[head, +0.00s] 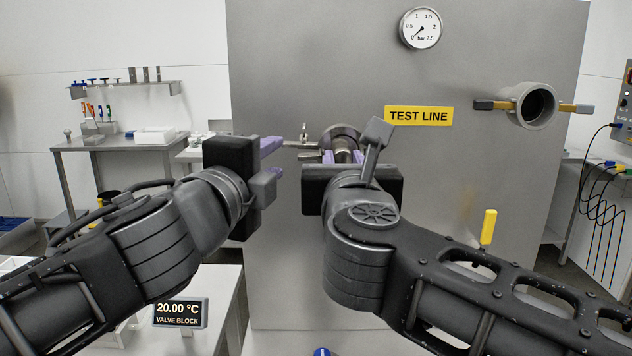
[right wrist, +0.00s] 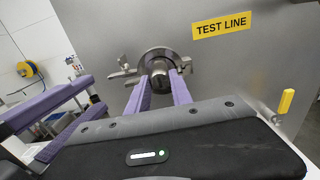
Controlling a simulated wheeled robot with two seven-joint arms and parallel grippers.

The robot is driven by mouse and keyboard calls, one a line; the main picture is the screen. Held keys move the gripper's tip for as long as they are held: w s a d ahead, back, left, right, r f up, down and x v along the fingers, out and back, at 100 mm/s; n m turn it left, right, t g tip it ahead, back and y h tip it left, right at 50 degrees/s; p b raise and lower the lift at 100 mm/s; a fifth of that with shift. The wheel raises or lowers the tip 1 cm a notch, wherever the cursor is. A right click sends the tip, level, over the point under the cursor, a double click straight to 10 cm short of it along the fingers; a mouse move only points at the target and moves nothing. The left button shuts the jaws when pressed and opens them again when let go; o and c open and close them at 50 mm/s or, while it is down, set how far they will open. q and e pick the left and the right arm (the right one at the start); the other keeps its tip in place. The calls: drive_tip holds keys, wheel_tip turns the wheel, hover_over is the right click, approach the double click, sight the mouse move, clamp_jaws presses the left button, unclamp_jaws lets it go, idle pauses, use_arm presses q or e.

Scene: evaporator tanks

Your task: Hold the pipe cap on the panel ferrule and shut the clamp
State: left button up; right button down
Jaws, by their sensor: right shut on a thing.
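The clamp (head: 303,142) sits at the panel ferrule (head: 345,134), its metal arm and screw sticking out to the left; it also shows in the right wrist view (right wrist: 124,71). I cannot tell whether it is closed. My right gripper (head: 342,157) is shut on the pipe cap (right wrist: 160,80), a dark metal piece between its purple fingertips, in front of the ferrule. Whether cap and ferrule touch is hard to see. My left gripper (head: 272,158) is open and empty, left of the clamp, its purple fingers apart; they also show at the left of the right wrist view.
The grey panel carries a gauge (head: 420,28), a TEST LINE label (head: 418,116), a round port (head: 536,105) with side handles and a yellow handle (head: 488,226). A workbench (head: 110,145) stands back left.

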drive_tip(key=shift+d, duration=0.15)
drive_tip(key=c, duration=1.1)
unclamp_jaws()
drive_tip(key=shift+o, duration=0.2)
drive_tip(key=s+b, duration=0.1)
drive_tip(key=s, duration=0.7)
drive_tip(key=shift+w, duration=0.1)
